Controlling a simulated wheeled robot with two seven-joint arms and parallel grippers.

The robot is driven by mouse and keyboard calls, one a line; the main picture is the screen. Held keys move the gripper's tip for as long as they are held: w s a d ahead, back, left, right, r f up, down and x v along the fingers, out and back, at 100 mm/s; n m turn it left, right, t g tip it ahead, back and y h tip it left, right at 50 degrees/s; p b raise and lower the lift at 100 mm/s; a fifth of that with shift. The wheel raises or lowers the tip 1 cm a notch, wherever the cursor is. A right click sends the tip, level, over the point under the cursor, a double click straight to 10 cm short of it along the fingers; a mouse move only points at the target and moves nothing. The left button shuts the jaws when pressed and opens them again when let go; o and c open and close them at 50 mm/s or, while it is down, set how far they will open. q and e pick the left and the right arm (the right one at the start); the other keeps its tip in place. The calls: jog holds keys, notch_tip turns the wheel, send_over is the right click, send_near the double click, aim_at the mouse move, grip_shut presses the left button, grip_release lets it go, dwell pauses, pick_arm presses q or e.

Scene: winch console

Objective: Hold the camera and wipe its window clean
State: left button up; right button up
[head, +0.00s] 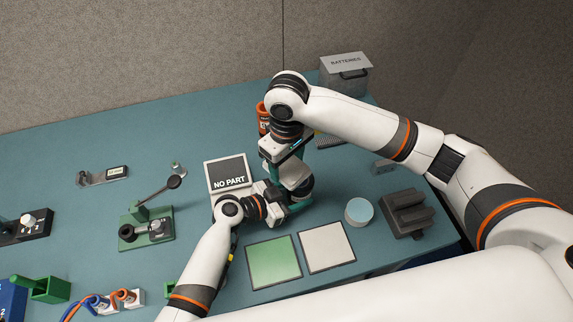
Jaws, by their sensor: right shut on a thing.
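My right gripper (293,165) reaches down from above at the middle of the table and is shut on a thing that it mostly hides. My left gripper (279,203) comes in from the lower left, close below the right one; its fingertips are hidden, so I cannot tell if it is open or shut. I cannot make out the camera's window or a cloth.
A "NO PART" display (228,172) stands left of the grippers. In front lie a green mat (273,262) and a white mat (327,247). A round pale-blue-topped tin (359,211) and a dark grey block (408,213) stand to the right. A lever on a green base (147,228) stands left.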

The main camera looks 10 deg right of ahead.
dwell(0.4)
pick_arm(q)
jog(key=o, duration=0.8)
jog(key=shift+a, duration=0.1)
jog(key=v, duration=1.2)
jog(key=shift+s, duration=0.1)
pick_arm(e)
jog(key=shift+s, duration=0.1)
